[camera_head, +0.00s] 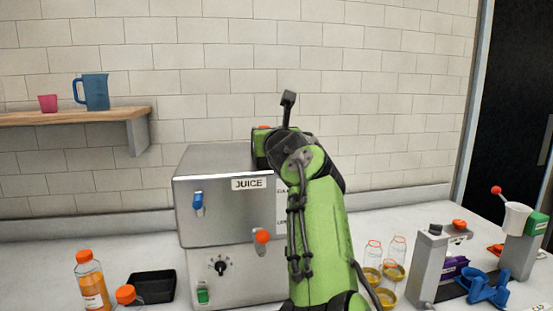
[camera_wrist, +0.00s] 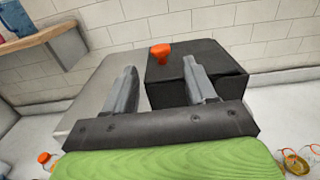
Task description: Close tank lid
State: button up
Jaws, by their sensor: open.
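The steel juicer labelled JUICE (camera_head: 222,207) stands on the counter in the head view, and its grey top (camera_wrist: 90,88) shows in the wrist view. Beside that top, the wrist view shows a dark box-shaped tank part (camera_wrist: 222,60) with an orange knob (camera_wrist: 160,54) near its left edge. I cannot tell which part is the lid or how far it stands open. My gripper (camera_wrist: 160,67) is open, its two fingers apart, with the knob showing beyond the gap between them. I see no contact. In the head view my arm hides the juicer's right side and my fingers.
Glass bottles (camera_head: 396,252) and a grey stand (camera_head: 428,265) are at right. A wooden shelf (camera_head: 70,118) holds a blue jug (camera_head: 95,92). The tiled wall is close behind.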

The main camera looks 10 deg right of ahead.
jog(key=s+b, duration=0.4)
jog(key=s, duration=0.6)
